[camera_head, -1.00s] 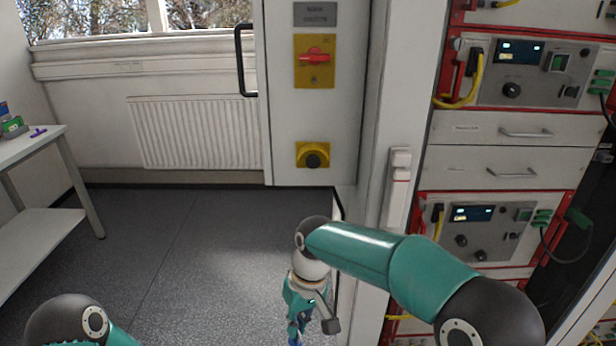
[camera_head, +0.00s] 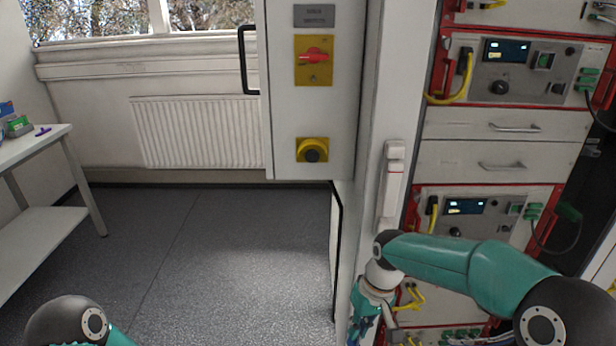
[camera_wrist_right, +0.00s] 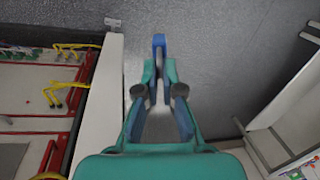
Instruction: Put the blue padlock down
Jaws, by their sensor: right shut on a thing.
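My right gripper (camera_wrist_right: 158,75) is shut on the blue padlock (camera_wrist_right: 159,44), which sticks out past the fingertips in the right wrist view. The padlock is seen over the grey floor, and nothing is seen touching it there besides the fingers. In the head view my right gripper (camera_head: 362,325) hangs down at the bottom edge, in front of the cabinet's edge, and the padlock cannot be made out. My left gripper is out of view.
A white table (camera_head: 58,131) at the left bears green and blue items (camera_head: 17,126) and a small purple item (camera_head: 43,131). A white cabinet holds a red switch (camera_head: 313,57) and a yellow-framed knob (camera_head: 312,151). Red-framed racks (camera_head: 500,75) stand at right. The middle floor is clear.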

